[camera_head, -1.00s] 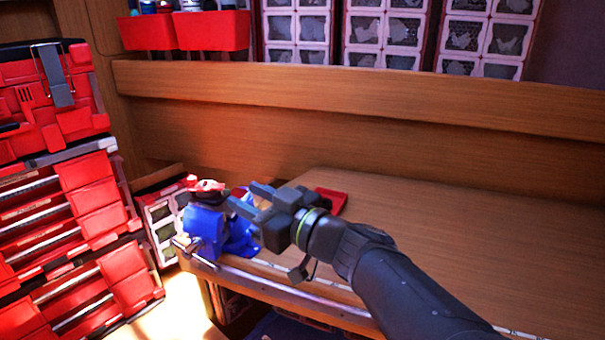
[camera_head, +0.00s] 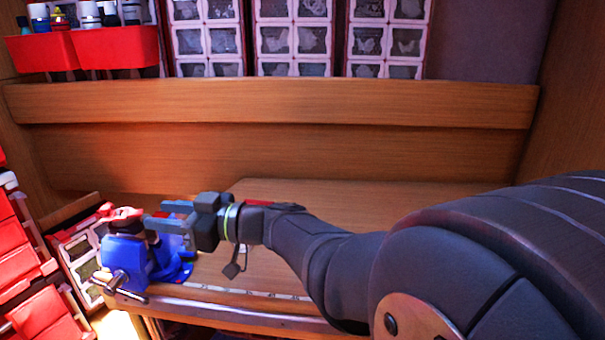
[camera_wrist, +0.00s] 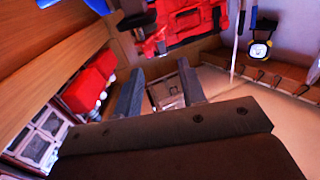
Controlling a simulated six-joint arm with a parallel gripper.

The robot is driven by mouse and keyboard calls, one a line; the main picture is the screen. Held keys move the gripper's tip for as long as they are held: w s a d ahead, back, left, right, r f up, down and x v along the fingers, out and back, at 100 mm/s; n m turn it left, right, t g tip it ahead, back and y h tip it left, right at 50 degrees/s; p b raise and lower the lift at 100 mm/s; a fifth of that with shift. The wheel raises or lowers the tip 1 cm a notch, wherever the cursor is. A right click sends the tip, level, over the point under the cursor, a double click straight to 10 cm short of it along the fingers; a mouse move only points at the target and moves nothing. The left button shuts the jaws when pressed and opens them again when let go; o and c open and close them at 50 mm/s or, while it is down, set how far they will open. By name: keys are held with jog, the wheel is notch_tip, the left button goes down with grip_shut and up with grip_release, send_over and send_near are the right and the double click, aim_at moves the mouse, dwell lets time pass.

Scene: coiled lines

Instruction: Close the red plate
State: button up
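A small flat red piece (camera_head: 257,203) lies on the wooden bench, mostly hidden behind my wrist; I cannot tell whether it is the red plate. A blue vise (camera_head: 125,255) stands at the bench's left corner with a red and dark piece (camera_head: 127,217) at its top. My gripper (camera_head: 163,214) points left beside and behind the vise top in the head view. Its two fingers stand apart with nothing seen between them. The wrist view shows my gripper (camera_wrist: 160,66) open too, facing a red toolbox (camera_wrist: 190,28).
The wooden bench (camera_head: 330,205) is clear to the right, behind my arm. A wooden back wall (camera_head: 300,150) rises behind it. Red bins (camera_head: 118,48) and drawer cabinets (camera_head: 293,40) stand above. Red cases (camera_head: 20,265) stand at left. A small cabinet (camera_head: 80,250) is behind the vise.

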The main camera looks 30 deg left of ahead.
aim_at(109, 209)
jog(key=x, duration=1.1)
grip_shut()
